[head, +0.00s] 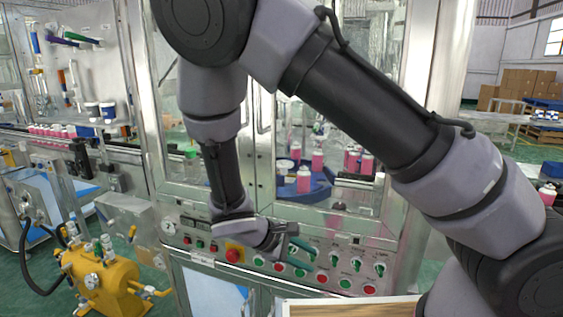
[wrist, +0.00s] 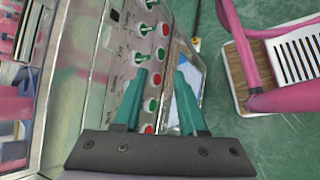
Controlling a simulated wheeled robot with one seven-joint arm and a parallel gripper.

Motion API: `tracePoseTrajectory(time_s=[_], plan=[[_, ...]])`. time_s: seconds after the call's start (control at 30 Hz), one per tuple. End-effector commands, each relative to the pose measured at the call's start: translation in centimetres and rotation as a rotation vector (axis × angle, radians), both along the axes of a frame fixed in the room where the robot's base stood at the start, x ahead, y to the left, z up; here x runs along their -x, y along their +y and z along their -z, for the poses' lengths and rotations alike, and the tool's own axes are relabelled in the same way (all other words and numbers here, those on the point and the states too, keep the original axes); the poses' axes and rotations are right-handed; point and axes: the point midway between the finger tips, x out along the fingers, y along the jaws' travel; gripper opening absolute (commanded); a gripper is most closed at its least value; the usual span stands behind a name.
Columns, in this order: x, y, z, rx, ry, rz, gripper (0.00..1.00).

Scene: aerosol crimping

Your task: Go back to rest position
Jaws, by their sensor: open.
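My gripper (head: 296,246) is in front of the machine's control panel (head: 190,253), among its buttons and knobs. In the wrist view my gripper (wrist: 160,92) shows two green fingers spread apart with nothing between them. The panel's red and green buttons and switches lie beyond and beside the left finger in that view. A large red emergency button (head: 234,254) sits on the panel left of the gripper. I cannot tell whether a fingertip touches the panel.
The glass-doored machine (head: 265,130) holds pink cans (head: 304,180) on a blue turntable. A yellow pump unit (head: 100,280) stands at lower left. A wooden-topped surface (head: 350,307) is at the bottom.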

Motion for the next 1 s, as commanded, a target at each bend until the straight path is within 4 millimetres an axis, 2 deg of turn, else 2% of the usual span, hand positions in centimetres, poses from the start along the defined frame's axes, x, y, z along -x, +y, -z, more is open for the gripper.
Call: tracePoseTrajectory(time_s=[0.03, 0.27, 0.6, 0.83, 1.0], plan=[[-0.4, -0.4, -1.5, -0.073, 0.01, 0.08, 0.41], [-2.0, -2.4, -8.1, -0.37, 0.019, 0.399, 0.41], [-3.8, -7.7, -19.5, -0.797, -0.091, 0.781, 0.41], [-3.3, -11.9, -26.4, -1.038, -0.234, 0.954, 0.41], [-1.6, -15.3, -31.6, -1.217, -0.395, 1.06, 0.41]])
